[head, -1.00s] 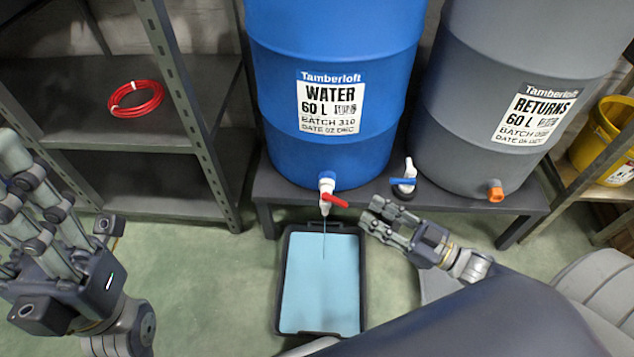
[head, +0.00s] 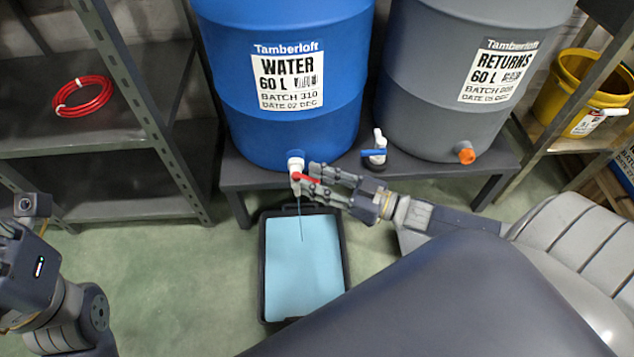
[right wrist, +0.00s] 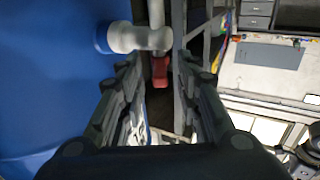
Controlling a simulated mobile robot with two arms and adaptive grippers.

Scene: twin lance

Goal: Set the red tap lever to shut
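The red tap lever (head: 303,177) sticks out to the right from the white tap (head: 295,163) at the foot of the blue water barrel (head: 285,75). A thin stream falls from the tap into the tray below. My right gripper (head: 318,183) is at the lever, its fingers pointing at the tap and partly covering the lever. In the right wrist view the fingers are apart, with the red lever (right wrist: 160,71) between their tips; I cannot tell whether they touch it. My left gripper (head: 12,235) is at the left edge, mostly cut off.
The black tray (head: 263,270) holds pale blue liquid on the floor under the tap. A second tap with a blue lever (head: 373,153) sits on the bench beside the grey returns barrel (head: 450,80). A shelf with a red hose coil (head: 84,96) stands left.

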